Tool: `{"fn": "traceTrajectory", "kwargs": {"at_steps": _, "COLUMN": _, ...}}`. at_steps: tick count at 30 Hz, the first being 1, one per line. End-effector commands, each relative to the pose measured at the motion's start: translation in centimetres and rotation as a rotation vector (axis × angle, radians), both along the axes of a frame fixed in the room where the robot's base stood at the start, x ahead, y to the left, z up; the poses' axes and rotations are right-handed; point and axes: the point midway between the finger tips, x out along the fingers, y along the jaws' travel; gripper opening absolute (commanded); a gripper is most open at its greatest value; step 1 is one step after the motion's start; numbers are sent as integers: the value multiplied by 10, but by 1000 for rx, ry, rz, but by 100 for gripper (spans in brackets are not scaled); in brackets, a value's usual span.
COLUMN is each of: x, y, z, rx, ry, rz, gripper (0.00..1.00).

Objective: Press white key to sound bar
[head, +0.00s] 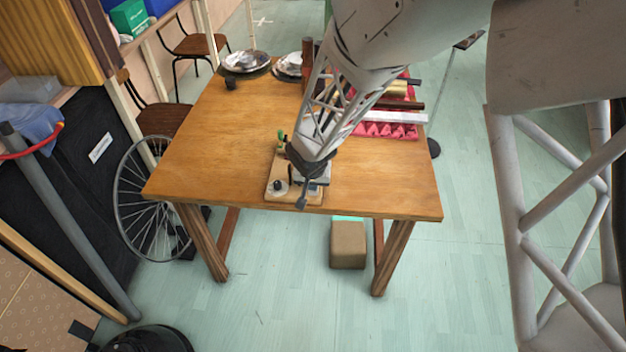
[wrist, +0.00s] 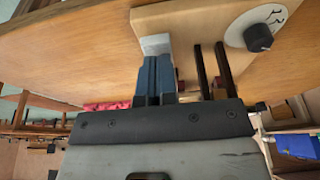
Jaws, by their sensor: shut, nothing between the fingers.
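A small wooden board (head: 280,194) lies at the front edge of the table, with a round dial and black knob (head: 277,185) at its left. In the wrist view the board (wrist: 195,22) also shows, with its white dial and black knob (wrist: 258,36). A pale white key (wrist: 157,44) shows right at the tips of my gripper (wrist: 158,60). My gripper is shut and empty, its blue fingers side by side. I cannot tell whether they touch the key. In the head view my arm's end hides most of the key area.
Two dark rods (wrist: 224,70) stand beside my fingers. A white bar (head: 395,116) lies over red foam (head: 385,131) at the table's right. The left of the wooden table (head: 205,150) is mostly clear.

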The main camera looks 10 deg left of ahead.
Motion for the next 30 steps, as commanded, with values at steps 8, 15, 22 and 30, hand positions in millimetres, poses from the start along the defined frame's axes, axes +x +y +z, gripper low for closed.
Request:
{"fn": "traceTrajectory", "kwargs": {"at_steps": 8, "x": -1, "y": 0, "z": -2, "rx": 0, "ry": 1, "rz": 0, "gripper": 0}}
{"fn": "traceTrajectory", "kwargs": {"at_steps": 15, "x": -6, "y": 0, "z": -18, "rx": -1, "ry": 1, "rz": 0, "gripper": 0}}
{"fn": "traceTrajectory", "kwargs": {"at_steps": 22, "x": -6, "y": 0, "z": -20, "rx": 0, "ry": 1, "rz": 0, "gripper": 0}}
{"fn": "traceTrajectory", "kwargs": {"at_steps": 30, "x": -6, "y": 0, "z": -16, "rx": 0, "ry": 0, "rz": -1, "gripper": 0}}
